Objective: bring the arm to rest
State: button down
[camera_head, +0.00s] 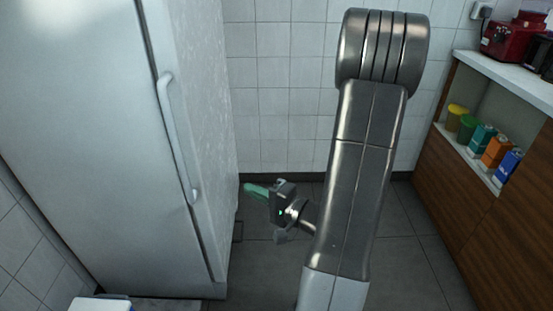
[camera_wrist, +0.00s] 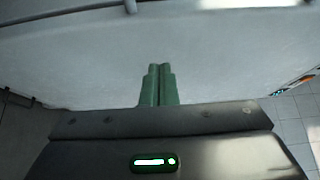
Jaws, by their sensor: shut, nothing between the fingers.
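My gripper (camera_head: 256,190) shows in the head view at the end of my folded arm, near the lower middle. Its green fingers point left toward the fridge side. In the wrist view the two green fingers (camera_wrist: 158,86) lie against each other, with nothing between them. The gripper is shut and empty. My arm stands upright in front of the tiled wall in the head view.
A large white fridge (camera_head: 95,120) with a long handle (camera_head: 177,135) stands at the left. A wooden counter (camera_head: 500,235) stands at the right, with several coloured containers (camera_head: 496,151) on its shelf and a red appliance (camera_head: 508,40) on top. Grey floor lies between.

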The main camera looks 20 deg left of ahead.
dwell(0.3)
send_near(205, 168)
jog(key=w+a, duration=0.1)
jog(key=w, duration=0.1)
jog(key=a, duration=0.3)
jog(key=shift+s+a+r, duration=0.2)
jog(key=shift+s+a, duration=0.1)
jog(key=shift+a, duration=0.35)
